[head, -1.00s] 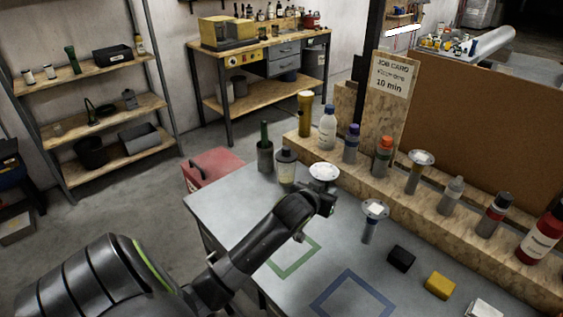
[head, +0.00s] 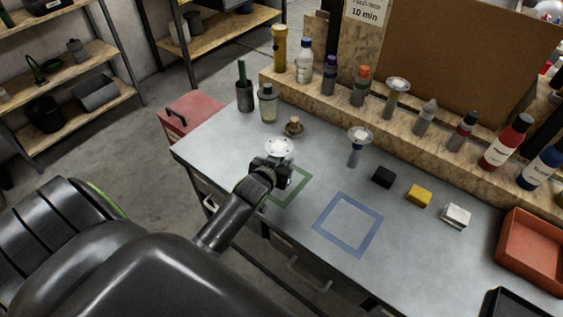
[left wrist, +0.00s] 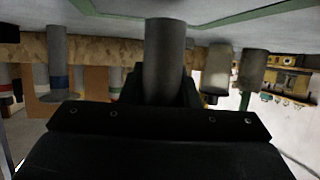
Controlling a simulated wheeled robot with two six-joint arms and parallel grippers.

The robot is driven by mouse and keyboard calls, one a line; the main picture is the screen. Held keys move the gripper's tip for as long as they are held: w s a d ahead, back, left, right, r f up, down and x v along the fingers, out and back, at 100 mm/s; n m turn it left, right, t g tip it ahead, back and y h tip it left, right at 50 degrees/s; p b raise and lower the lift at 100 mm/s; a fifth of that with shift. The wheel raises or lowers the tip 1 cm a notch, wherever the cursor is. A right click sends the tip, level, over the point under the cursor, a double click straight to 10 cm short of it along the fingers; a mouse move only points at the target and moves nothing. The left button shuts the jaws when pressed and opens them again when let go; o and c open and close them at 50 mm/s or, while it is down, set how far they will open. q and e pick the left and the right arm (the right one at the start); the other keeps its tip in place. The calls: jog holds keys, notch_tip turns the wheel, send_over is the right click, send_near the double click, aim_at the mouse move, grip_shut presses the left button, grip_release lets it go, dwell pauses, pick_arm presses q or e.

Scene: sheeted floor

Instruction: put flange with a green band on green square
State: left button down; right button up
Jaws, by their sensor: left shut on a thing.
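My left gripper (head: 277,164) is shut on a flange (head: 279,148), whose pale round plate shows above the jaws in the head view. In the left wrist view its grey stem (left wrist: 165,60) stands between the jaws. Its colour band is hidden, so I cannot tell its colour. The green square (head: 302,195) is an outline on the bench, partly covered by my gripper. The gripper is over or just beside its far left part; the height above the bench is unclear. A green line (left wrist: 235,16) shows in the left wrist view. My right gripper is not in view.
Another flange (head: 355,155) stands beyond the blue square (head: 347,224). Black (head: 383,177), yellow (head: 418,195) and white blocks (head: 456,215) lie to the right. A small brown-topped item (head: 293,127) and a grey bottle (head: 267,107) stand behind my gripper. Bottles line the wooden ledge (head: 310,91).

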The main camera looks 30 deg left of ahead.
pick_arm(q)
jog(key=shift+d+f, duration=0.1)
jog(key=shift+f, duration=0.65)
jog(key=c, duration=1.4)
grip_release()
jog(key=o, duration=0.3)
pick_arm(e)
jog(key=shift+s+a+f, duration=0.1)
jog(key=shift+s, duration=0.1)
